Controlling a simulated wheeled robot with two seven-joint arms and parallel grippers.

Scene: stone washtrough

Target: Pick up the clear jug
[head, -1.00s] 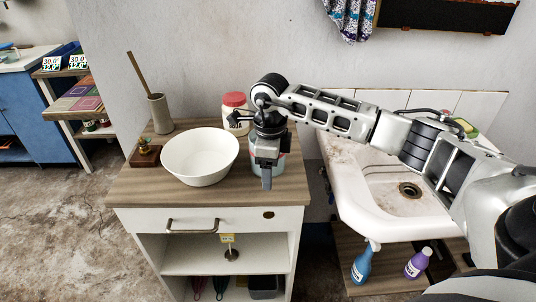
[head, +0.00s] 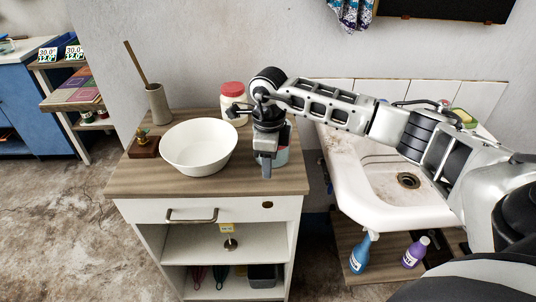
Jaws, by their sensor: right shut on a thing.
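My right gripper (head: 266,164) is over the front right part of the wooden cabinet top (head: 150,178), its fingers pointing down. It is shut on a pale bluish, see-through vessel with a pinkish tint, which I take for the clear jug (head: 282,157). Most of the jug is hidden behind the gripper, and only its right side shows. It looks upright at the level of the cabinet top; I cannot tell whether it still touches it. My left gripper is not in view.
A white bowl (head: 198,148) stands just left of the gripper. A red-lidded jar (head: 233,104) is behind it. The stained sink (head: 350,190) is to the right.

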